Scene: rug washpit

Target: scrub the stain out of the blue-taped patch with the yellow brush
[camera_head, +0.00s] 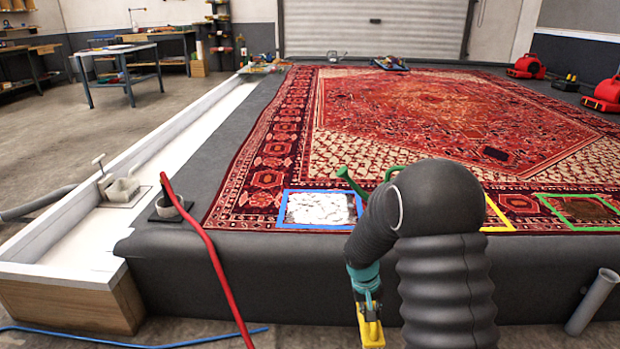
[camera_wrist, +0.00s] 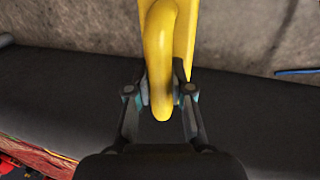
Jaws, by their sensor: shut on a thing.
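The blue-taped patch (camera_head: 319,209) lies at the near edge of the red rug, left of my arm. White foam-like stuff covers most of its inside, so I cannot tell the stain under it. My gripper (camera_head: 366,292) hangs low in front of the dark padded edge, below and right of the patch. It is shut on the yellow brush (camera_head: 371,331). In the wrist view my gripper (camera_wrist: 161,100) grips the brush's curved yellow handle (camera_wrist: 158,55), with the floor beyond. The bristles are not visible. The brush is apart from the rug.
A yellow-taped patch (camera_head: 498,214), partly behind my arm, and a green-taped patch (camera_head: 582,211) lie to the right. A red hose (camera_head: 205,245) runs over the pit edge at left. A grey pipe (camera_head: 593,301) stands at the lower right. A white gutter (camera_head: 150,160) runs along the left.

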